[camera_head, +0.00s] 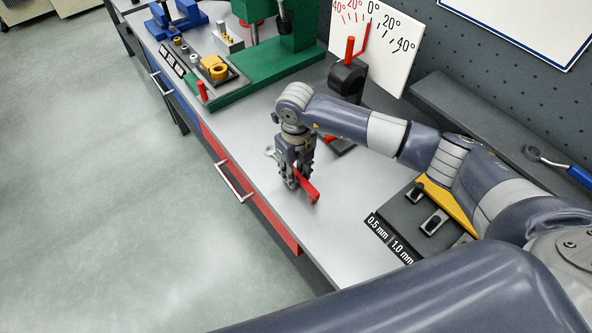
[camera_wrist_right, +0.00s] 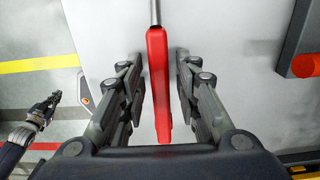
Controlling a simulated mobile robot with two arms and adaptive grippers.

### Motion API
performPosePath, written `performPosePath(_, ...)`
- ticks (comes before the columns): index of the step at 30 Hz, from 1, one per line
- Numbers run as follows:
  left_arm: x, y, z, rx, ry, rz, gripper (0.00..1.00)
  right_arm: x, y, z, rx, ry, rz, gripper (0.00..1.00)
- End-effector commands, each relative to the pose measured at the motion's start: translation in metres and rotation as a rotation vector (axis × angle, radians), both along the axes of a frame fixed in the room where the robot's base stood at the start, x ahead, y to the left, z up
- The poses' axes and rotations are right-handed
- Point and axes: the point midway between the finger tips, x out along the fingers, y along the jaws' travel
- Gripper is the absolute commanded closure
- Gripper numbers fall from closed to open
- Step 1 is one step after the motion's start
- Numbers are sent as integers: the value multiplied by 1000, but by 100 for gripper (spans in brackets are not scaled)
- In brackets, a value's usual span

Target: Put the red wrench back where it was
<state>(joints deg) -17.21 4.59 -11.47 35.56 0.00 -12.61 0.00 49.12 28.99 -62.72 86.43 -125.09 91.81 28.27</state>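The red wrench (camera_head: 307,188) has a red handle and a silver head, which shows just left of my right gripper (camera_head: 292,182) in the head view. It seems to lie on the grey bench top. In the right wrist view, the red handle (camera_wrist_right: 157,85) runs between the two fingers of the right gripper (camera_wrist_right: 159,85). A narrow gap shows on each side, so the gripper is open around the handle. My left gripper (camera_wrist_right: 48,106) shows small at the left of the wrist view, away from the wrench; its finger state is unclear.
A black stand with a red lever (camera_head: 348,72) and an angle dial (camera_head: 375,40) are behind the gripper. A green press (camera_head: 265,65) stands further back. A dark block labelled 0.5 mm and 1.0 mm (camera_head: 405,215) is at right. The bench's front edge is close.

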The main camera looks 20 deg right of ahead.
Motion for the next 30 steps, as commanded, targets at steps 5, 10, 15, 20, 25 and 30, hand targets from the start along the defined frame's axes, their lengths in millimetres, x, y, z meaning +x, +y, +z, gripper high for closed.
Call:
performPosePath(5,0,0,0,0,0,0,100,0,0,0,0,0,0,66)
performPosePath(10,0,0,3,0,0,0,100,0,0,3,0,0,0,66)
performPosePath(15,0,0,-6,0,0,0,100,2,0,20,1,-6,0,66)
performPosePath(20,0,0,-18,0,0,0,100,2,0,55,1,-8,1,66)
performPosePath(25,0,0,-29,0,0,0,100,2,1,91,1,-6,1,66)
performPosePath(30,0,0,-34,0,0,0,100,1,0,114,0,-2,-1,66)
